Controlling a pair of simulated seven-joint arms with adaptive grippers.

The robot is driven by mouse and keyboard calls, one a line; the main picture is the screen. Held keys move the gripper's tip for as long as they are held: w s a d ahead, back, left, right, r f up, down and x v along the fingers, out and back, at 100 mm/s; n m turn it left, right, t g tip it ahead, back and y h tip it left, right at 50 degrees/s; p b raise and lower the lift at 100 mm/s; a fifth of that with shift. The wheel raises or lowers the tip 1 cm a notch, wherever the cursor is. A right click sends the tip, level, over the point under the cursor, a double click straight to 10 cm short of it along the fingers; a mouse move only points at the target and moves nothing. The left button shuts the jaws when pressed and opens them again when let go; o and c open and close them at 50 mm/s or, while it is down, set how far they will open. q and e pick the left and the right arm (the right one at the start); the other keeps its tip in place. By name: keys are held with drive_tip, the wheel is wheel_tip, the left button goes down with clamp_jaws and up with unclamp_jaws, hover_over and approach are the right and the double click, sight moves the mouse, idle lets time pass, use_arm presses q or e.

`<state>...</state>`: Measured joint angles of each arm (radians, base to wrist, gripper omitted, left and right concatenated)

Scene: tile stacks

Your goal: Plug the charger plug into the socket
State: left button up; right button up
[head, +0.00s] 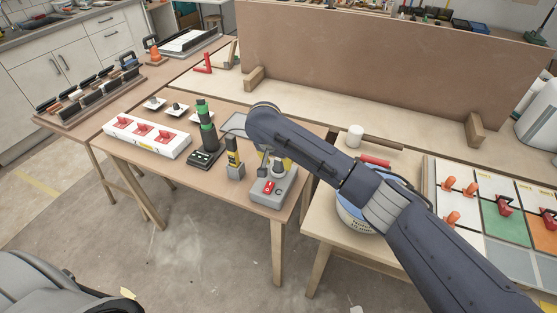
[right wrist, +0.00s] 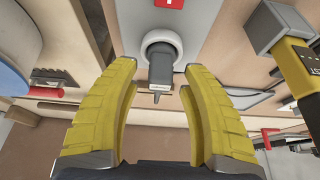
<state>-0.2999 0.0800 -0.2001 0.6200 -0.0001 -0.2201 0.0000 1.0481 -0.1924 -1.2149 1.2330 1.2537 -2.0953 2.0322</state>
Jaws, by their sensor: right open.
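My right gripper (right wrist: 158,72) is open, with its two yellow fingers on either side of a dark grey plug-like piece (right wrist: 160,80). There is a gap on both sides of this piece. It stands at a round white ring (right wrist: 162,42) on a grey box; I cannot tell whether it is seated there. In the head view the grey box (head: 271,198) has a red switch and sits at the table's front right corner. My right arm hides part of the area above it. I cannot tell for certain which part is the socket. My left gripper is not in view.
A yellow and black tool (head: 233,152) stands in a grey block left of the box. Further left are a black stand with a green-topped post (head: 205,130) and a white strip with red parts (head: 147,136). A brown panel (head: 390,70) rises behind.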

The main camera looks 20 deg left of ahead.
drive_tip(key=shift+v, duration=3)
drive_tip(key=v, duration=1.2)
